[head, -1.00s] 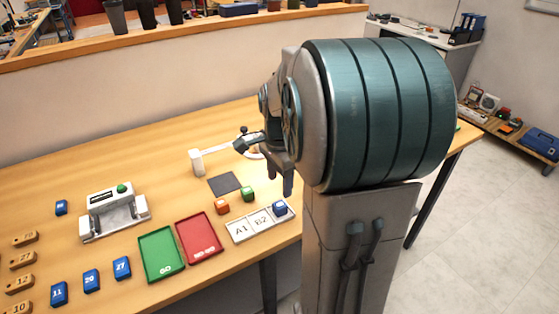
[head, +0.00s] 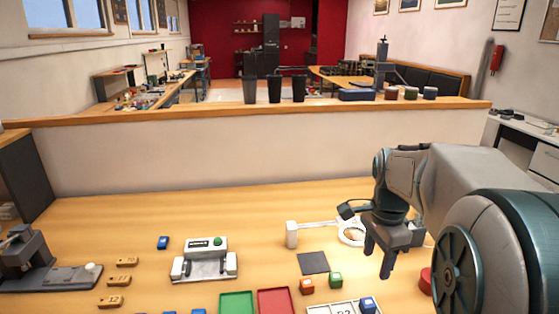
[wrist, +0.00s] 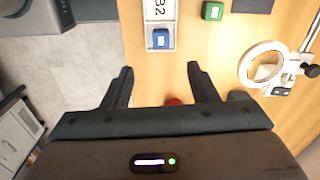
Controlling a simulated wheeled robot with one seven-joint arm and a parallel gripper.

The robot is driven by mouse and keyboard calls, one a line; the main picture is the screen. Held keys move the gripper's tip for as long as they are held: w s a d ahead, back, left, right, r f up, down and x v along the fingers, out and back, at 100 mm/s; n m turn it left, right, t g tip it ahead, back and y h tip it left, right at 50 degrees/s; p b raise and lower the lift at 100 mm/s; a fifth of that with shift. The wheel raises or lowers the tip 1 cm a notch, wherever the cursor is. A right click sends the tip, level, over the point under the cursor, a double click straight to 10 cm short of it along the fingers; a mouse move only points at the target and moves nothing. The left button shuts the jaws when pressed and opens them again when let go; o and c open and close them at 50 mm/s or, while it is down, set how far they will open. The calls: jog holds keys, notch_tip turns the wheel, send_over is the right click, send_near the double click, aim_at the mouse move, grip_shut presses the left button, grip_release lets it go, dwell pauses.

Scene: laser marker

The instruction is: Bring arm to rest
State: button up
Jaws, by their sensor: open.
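My gripper (head: 379,262) hangs at the right of the head view, above the right part of the wooden table (head: 120,217), with its fingers pointing down. In the wrist view my gripper (wrist: 158,82) shows two dark fingers spread apart with nothing held between them. Beyond the fingertips a blue block (wrist: 161,39) sits on a white labelled tray (wrist: 151,12); the block also shows in the head view (head: 367,304). The rest of my arm fills the lower right of the head view.
A ring magnifier (head: 352,233) stands close to my gripper. A red round object (head: 426,281) is partly hidden by my arm. Green (head: 335,279) and orange (head: 307,286) blocks, a dark pad (head: 313,262) and a marking device (head: 205,260) lie leftward. The table's back middle is clear.

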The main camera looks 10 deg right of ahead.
jog(key=s+a+f+n+t, duration=0.2)
jog(key=s+a+f+n, duration=0.1)
jog(key=s+a+n, duration=0.8)
jog(key=n, duration=0.5)
jog(key=shift+s+a+n+t+p, duration=0.15)
jog(key=shift+s+n+t+p, duration=0.15)
jog(key=shift+s, duration=0.05)
